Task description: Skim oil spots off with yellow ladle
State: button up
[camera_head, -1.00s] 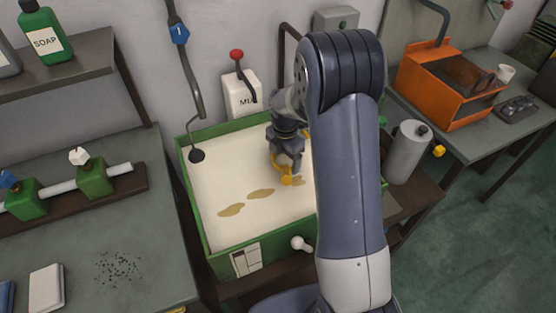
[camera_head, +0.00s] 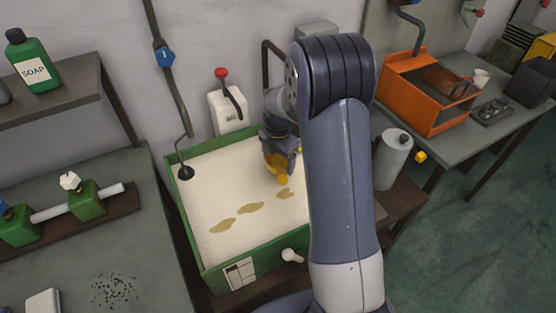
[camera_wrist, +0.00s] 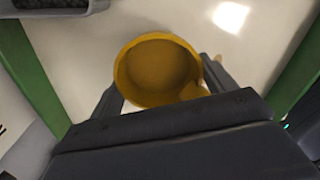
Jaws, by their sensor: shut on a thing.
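My gripper (camera_head: 277,165) is over the back right part of a green tank (camera_head: 227,274) filled with a milky liquid. It is shut on the yellow ladle (camera_head: 280,176), and in the wrist view the ladle's round bowl (camera_wrist: 157,68) sits between the two fingers. The bowl looks empty; I cannot tell whether it touches the liquid. Brown oil spots lie on the surface: a left one (camera_head: 221,226), a middle one (camera_head: 250,208) and a right one (camera_head: 285,194) just below the ladle. My arm covers the tank's right side.
A spout (camera_head: 186,172) hangs over the tank's back left corner. A white box with a red-knobbed lever (camera_head: 229,108) is behind the tank. A grey cylinder (camera_head: 394,158) stands to the right. A bench with green valves (camera_head: 86,198) is at left.

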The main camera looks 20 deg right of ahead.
jog(key=shift+r+p, duration=2.2)
jog(key=shift+r, duration=1.35)
